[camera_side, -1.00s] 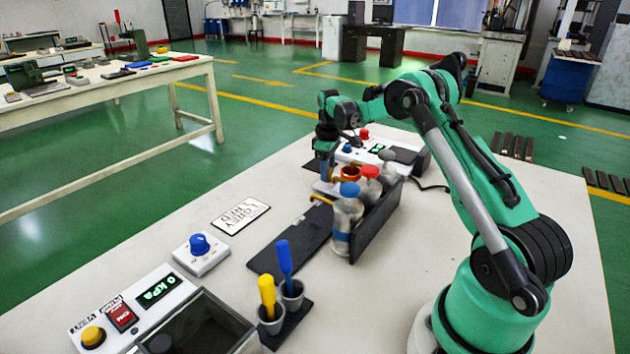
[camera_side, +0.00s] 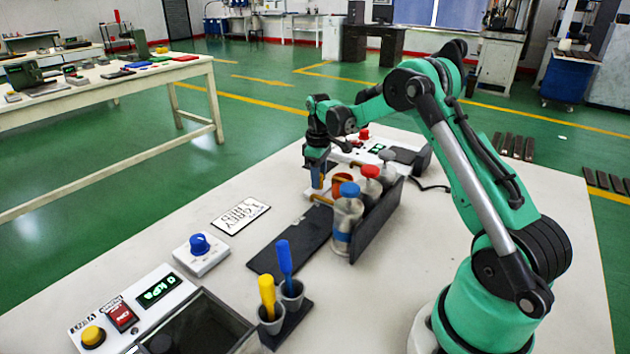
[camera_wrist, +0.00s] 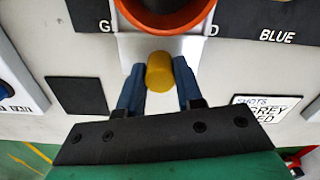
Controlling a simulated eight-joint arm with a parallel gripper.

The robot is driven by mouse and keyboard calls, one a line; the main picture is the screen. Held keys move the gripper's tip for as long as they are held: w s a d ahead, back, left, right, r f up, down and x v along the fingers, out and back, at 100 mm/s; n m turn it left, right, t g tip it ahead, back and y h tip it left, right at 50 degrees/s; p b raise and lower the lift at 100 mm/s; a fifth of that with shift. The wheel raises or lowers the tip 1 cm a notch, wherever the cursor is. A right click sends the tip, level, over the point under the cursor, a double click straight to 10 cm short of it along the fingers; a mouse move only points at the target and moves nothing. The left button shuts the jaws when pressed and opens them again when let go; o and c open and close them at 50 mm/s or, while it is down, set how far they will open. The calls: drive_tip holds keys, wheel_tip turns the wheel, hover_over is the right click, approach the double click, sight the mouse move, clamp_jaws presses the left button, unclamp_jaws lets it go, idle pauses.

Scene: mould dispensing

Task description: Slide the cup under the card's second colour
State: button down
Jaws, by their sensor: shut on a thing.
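The orange-brown cup (camera_side: 343,182) sits in a white carriage (camera_wrist: 125,45) in front of the bottle row. Its rim (camera_wrist: 165,18) shows at the top of the wrist view. My gripper (camera_side: 320,186) is shut on the carriage's yellow knob (camera_wrist: 160,72), between its blue fingers. In the wrist view the cup stands between the G of one label and the D of another, hiding their middle letters. The BLUE label (camera_wrist: 277,37) is farther right. The card (camera_wrist: 267,108) reads SHOTS, GREY, then RED. It also shows in the side view (camera_side: 240,215).
Blue-capped (camera_side: 348,215), red-capped (camera_side: 370,183) and grey-capped bottles stand along a dark rack (camera_side: 375,222). A dark track plate (camera_side: 290,245) extends towards the near left, clear of objects. A blue-knob box (camera_side: 201,252) and cups with blue and yellow tools stand nearer.

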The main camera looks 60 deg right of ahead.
sight(309, 195)
drive_tip(key=a, duration=0.4)
drive_tip(key=c, duration=0.6)
unclamp_jaws()
drive_tip(key=shift+d, duration=0.1)
drive_tip(key=shift+r, duration=2.85)
